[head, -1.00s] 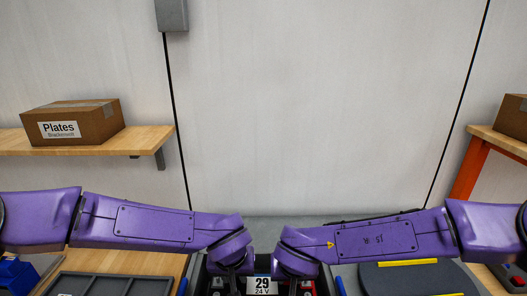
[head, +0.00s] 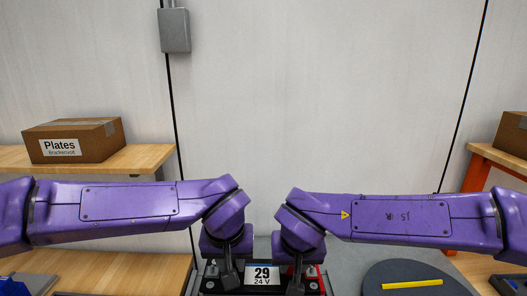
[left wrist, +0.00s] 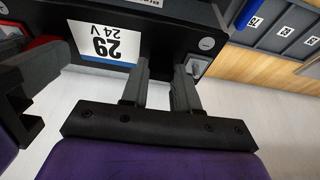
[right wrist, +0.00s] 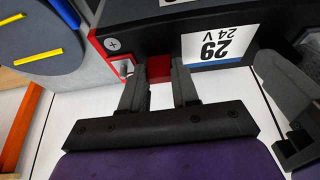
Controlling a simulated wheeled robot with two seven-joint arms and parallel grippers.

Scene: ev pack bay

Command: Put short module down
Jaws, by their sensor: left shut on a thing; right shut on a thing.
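My left gripper (head: 228,282) is shut on the module's left end, beside a terminal marked minus. My right gripper (head: 297,284) is shut on its right end, at a red part beside a terminal marked plus. In the left wrist view my left fingers (left wrist: 163,78) reach the module's edge, and in the right wrist view so do my right fingers (right wrist: 160,75). What lies under the module is hidden.
A grey round disc (head: 385,275) with a yellow bar is at right. A wooden bench (head: 115,270) is at left, with numbered grey bins (left wrist: 290,30) in the left wrist view. A cardboard box (head: 75,140) sits on a shelf behind.

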